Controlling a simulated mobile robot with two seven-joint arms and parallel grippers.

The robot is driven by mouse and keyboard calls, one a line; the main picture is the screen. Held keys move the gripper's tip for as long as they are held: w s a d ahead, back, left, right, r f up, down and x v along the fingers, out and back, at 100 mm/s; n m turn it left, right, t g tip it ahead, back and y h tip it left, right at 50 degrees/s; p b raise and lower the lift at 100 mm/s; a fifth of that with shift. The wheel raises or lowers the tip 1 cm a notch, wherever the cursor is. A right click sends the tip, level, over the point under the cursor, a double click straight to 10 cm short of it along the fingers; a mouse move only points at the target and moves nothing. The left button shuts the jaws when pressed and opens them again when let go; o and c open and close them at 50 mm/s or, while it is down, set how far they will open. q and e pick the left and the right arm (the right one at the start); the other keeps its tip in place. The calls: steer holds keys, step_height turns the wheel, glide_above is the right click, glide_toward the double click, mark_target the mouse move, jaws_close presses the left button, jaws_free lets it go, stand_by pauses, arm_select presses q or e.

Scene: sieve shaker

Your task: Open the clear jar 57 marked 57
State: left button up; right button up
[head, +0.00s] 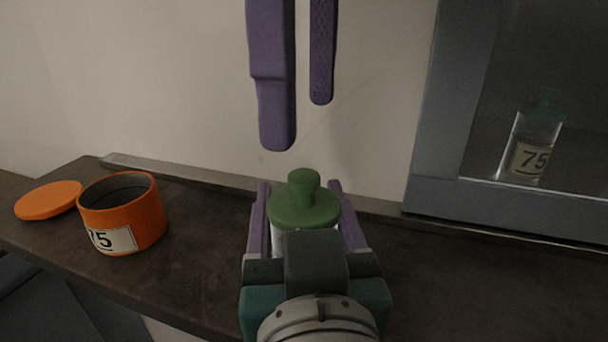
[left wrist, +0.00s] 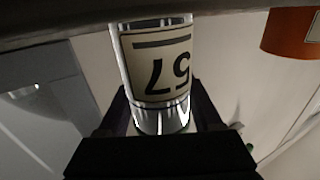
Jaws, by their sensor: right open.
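The clear jar 57 has a green knobbed lid (head: 304,207), which is on it in the head view. Its body and label "57" (left wrist: 158,65) show upside down in the left wrist view. My left gripper (head: 300,185) has its purple fingers on both sides of the jar, seemingly closed against its body. In the head view the left gripper hides most of the jar's body. My right gripper (head: 299,125) is open and empty, its two purple fingers pointing down above the lid, apart from it.
An open orange jar (head: 148,215) marked 75 stands on the dark shelf (head: 195,265) at left, its orange lid (head: 48,200) lying beside it. At right, a grey-framed cabinet (head: 420,150) holds another clear jar (head: 532,150) marked 75. A wall is close behind.

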arm_select(q)
jaws_close()
stand_by(0.3)
stand_by(0.5)
